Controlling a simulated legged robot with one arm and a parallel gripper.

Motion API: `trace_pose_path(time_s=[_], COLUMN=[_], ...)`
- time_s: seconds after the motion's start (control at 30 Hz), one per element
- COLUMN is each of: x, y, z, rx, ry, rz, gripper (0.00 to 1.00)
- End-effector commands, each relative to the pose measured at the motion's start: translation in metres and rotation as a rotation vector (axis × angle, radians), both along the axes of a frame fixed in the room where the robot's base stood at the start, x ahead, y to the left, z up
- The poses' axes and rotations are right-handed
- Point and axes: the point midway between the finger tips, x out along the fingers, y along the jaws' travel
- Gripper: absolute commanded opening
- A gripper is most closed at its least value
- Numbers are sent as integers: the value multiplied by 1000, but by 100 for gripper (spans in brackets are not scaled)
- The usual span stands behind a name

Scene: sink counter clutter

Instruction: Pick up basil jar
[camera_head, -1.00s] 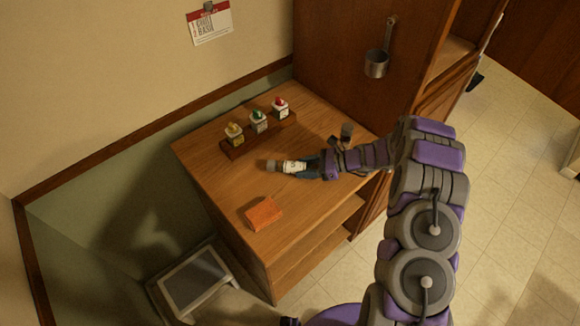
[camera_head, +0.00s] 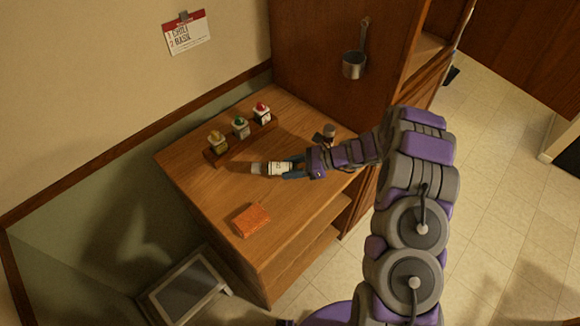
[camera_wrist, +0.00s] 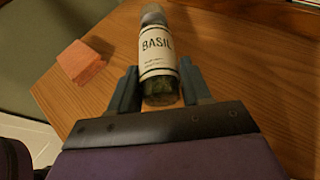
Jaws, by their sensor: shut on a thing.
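The basil jar (camera_head: 272,168) has a white label, a grey cap and dark green contents. In the wrist view the jar (camera_wrist: 157,55) reads "BASIL", its cap pointing away from my gripper. My gripper (camera_head: 292,168) is shut on the jar near its bottom end, and the jar points left in the head view. In the wrist view the gripper's two fingers (camera_wrist: 160,88) stand on either side of the jar's base. I cannot tell for sure whether the jar is clear of the counter (camera_head: 205,195).
A wooden rack (camera_head: 239,143) with several small jars stands at the back of the counter. An orange block (camera_head: 251,220) lies near the front left; it also shows in the wrist view (camera_wrist: 81,62). A dark-topped jar (camera_head: 329,131) stands behind my wrist. A metal ladle (camera_head: 355,62) hangs on the wood panel.

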Motion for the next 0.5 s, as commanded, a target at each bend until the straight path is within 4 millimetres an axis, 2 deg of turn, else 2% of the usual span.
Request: trace_pose_path(time_s=[0.5], x=[-70], y=[-16], z=[9], rx=[4], ry=[1], rz=[-3], gripper=[8])
